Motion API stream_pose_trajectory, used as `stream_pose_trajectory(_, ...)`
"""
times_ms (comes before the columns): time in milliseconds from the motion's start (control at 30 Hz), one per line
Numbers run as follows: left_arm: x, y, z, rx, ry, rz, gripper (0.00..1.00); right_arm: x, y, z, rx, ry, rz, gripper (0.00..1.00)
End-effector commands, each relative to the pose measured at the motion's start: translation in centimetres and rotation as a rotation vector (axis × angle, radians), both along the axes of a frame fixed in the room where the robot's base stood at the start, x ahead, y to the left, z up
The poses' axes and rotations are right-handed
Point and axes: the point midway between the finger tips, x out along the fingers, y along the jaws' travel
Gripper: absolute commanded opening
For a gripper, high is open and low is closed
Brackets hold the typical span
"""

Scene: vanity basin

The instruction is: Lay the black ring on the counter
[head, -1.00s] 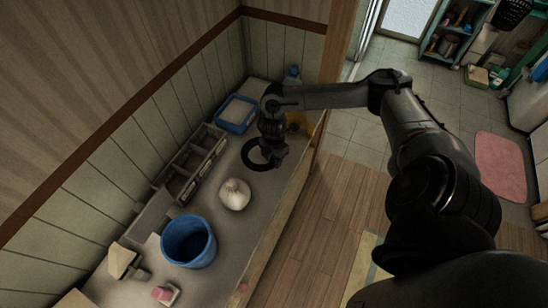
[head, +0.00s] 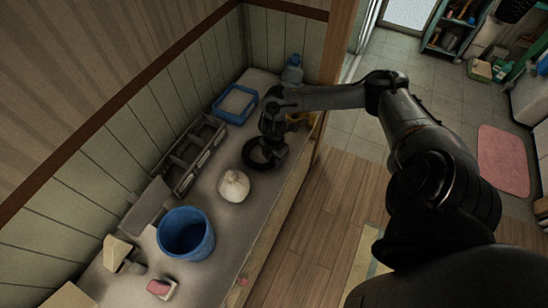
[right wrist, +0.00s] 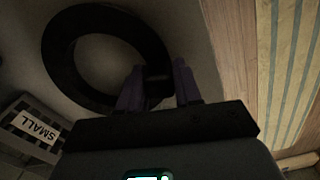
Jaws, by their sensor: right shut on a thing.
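The black ring (head: 246,155) is near the right end of the counter (head: 222,150), just above the white bulb-shaped object in the head view. My right gripper (head: 273,156) points down at the ring's right side. In the right wrist view the ring (right wrist: 60,50) lies roughly parallel to the counter, with its near rim between the two fingers of my right gripper (right wrist: 158,86), which is shut on it. I cannot tell whether the ring's underside touches the counter. My left gripper is not in view.
The white bulb-shaped object (head: 233,185) and a blue bucket (head: 187,232) stand left of the ring. A grey compartment box (head: 190,157) and a blue tray (head: 222,113) are along the wall. A bottle (head: 292,72) stands in the far corner. The counter's front edge is close to the gripper.

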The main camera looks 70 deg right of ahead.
Motion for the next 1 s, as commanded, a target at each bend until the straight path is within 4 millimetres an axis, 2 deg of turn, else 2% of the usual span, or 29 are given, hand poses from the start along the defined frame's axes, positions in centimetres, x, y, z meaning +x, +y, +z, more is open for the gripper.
stream_pose_trajectory(900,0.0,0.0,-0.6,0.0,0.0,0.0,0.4,0.0,0.0,-1.0,0.0,0.0,0.0,0.0)
stream_pose_trajectory(933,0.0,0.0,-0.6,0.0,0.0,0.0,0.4,0.0,0.0,-1.0,0.0,0.0,0.0,0.37)
stream_pose_trajectory(1000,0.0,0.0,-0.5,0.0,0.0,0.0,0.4,0.0,0.0,-1.0,0.0,0.0,0.0,0.46)
